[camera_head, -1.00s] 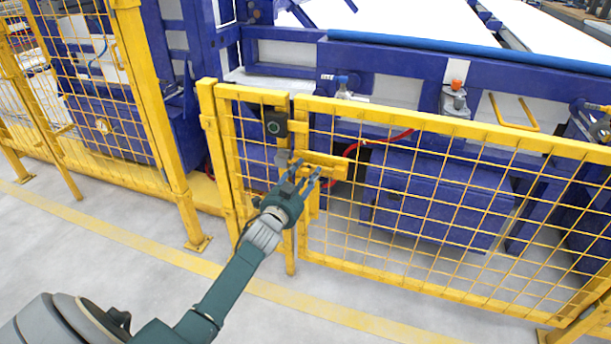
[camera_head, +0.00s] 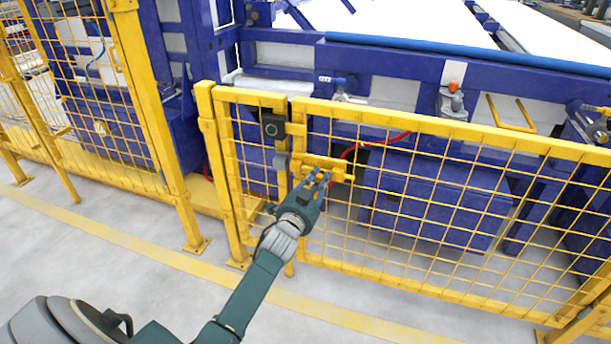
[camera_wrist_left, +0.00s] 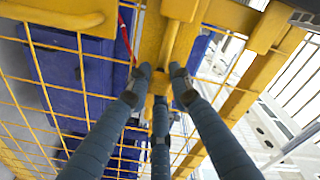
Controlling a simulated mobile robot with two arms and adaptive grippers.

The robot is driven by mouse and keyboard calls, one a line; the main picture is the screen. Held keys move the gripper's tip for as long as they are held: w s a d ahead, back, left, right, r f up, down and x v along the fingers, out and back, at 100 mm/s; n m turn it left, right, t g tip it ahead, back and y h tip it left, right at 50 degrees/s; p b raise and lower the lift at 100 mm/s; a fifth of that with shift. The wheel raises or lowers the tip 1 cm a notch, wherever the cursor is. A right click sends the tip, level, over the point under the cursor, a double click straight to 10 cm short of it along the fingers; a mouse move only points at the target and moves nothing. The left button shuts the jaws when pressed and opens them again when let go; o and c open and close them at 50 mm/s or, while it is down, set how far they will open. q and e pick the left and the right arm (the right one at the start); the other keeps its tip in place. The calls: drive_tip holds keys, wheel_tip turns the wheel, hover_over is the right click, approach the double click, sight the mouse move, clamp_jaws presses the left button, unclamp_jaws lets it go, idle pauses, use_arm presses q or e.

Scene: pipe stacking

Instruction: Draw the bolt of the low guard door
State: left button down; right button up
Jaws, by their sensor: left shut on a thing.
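The low guard door (camera_head: 450,130) is a yellow mesh panel that stands in line with the fence, its left edge at the post. The yellow bolt (camera_head: 345,178) sits on a yellow plate near the door's left edge. My left gripper (camera_head: 320,178) is at the bolt, its blue fingers closed around the handle. In the left wrist view the fingertips of my left gripper (camera_wrist_left: 158,78) close in on the yellow bolt handle (camera_wrist_left: 170,45). The fingers hide part of the bolt in the head view. My right gripper is not in view.
A black box (camera_head: 273,127) is on the post beside the door. Yellow fence mesh (camera_head: 110,100) runs to the left. Blue machinery (camera_head: 430,195) and a red hose stand behind the door. The grey floor (camera_head: 110,270) in front is clear.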

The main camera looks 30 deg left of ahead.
use_arm(q)
drive_tip(key=shift+w+d+r, duration=0.1)
drive_tip(key=shift+w+d, duration=0.1)
drive_tip(key=shift+d, duration=0.55)
drive_tip(key=c, duration=1.6)
unclamp_jaws()
drive_tip(key=shift+d, duration=0.1)
drive_tip(key=shift+o, duration=0.3)
drive_tip(key=shift+s, duration=0.1)
drive_tip(key=s+d, duration=0.2)
drive_tip(key=s, duration=0.9)
drive_tip(key=shift+s+d, duration=0.15)
drive_tip(key=shift+s, duration=0.15)
